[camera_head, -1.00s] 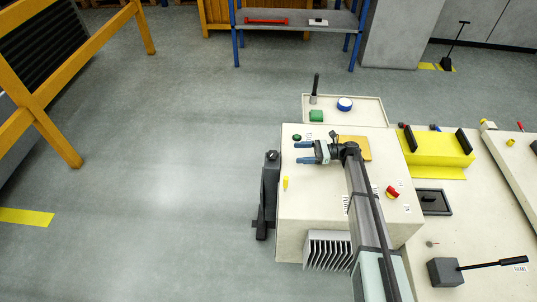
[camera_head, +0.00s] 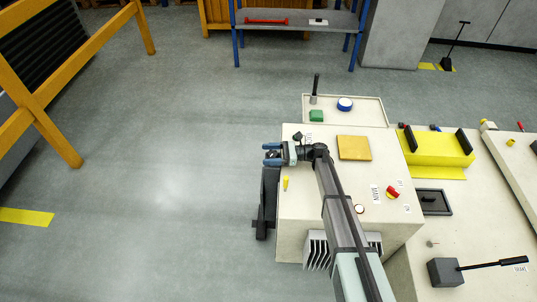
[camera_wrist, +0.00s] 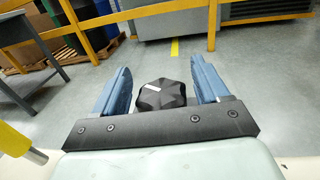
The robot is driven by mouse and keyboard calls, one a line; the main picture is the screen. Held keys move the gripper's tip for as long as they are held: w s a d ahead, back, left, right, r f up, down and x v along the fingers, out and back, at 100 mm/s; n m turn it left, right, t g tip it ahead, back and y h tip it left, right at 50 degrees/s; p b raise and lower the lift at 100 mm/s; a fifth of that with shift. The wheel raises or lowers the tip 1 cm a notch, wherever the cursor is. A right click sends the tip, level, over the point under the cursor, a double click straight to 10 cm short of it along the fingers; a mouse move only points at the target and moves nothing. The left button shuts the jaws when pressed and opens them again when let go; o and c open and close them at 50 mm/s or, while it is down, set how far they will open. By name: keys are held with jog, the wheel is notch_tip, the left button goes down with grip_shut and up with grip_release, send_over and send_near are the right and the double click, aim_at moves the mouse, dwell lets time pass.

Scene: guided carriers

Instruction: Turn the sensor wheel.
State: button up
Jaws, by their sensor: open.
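The sensor wheel appears to be the black faceted knob (camera_wrist: 160,95) with a small white mark on top, in the wrist view. It sits between the two blue fingers of my gripper (camera_wrist: 160,88), with a gap on each side. In the head view my gripper (camera_head: 271,155) is open over the top of a dark post (camera_head: 263,205) at the left side of the cream cabinet (camera_head: 320,225). The gripper mostly hides the top of that post there.
The floor to the left is clear.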

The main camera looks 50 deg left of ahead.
jog(key=shift+s+a, duration=0.15)
jog(key=shift+s, duration=0.05)
jog(key=shift+c, duration=0.2)
jog(key=c, duration=0.9)
